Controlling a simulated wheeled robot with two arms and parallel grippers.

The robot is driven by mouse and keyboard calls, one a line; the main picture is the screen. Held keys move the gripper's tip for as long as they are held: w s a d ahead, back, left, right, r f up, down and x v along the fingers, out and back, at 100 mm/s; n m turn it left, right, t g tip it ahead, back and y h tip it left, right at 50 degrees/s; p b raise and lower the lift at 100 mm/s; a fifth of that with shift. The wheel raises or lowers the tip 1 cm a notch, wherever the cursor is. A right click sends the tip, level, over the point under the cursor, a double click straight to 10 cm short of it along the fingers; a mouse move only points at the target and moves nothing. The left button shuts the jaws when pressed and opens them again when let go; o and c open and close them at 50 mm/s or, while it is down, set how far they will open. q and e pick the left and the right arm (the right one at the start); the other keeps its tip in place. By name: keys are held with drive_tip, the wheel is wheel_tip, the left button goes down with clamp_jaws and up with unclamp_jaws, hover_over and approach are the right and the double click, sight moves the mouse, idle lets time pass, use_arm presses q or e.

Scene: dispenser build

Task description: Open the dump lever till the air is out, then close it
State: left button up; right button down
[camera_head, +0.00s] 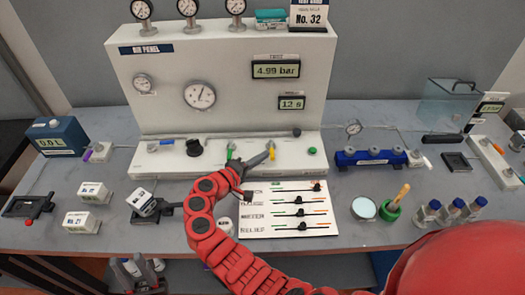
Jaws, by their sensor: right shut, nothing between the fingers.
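The white air panel (225,75) stands at the back of the bench, with a large round gauge (199,95) and a pressure display (276,69) reading 4.99 bar. Which lever is the dump lever cannot be read. My red arm crosses the bench in front of the ledge. My left gripper is not in view.
A slider board (285,210) lies right of my arm. Small white blocks (94,192) lie left. A blue manifold (371,157), a green cup with a stick (391,208) and several blue-capped bottles (428,211) stand right. A second display (291,102) reads about 12 s.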

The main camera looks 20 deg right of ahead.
drive_tip(key=shift+a, duration=0.2)
drive_tip(key=shift+d, duration=0.1)
drive_tip(key=shift+s+d+n+t+p, duration=0.15)
drive_tip(key=shift+d+n+t+p, duration=0.05)
drive_tip(key=shift+n+t+p, duration=0.25)
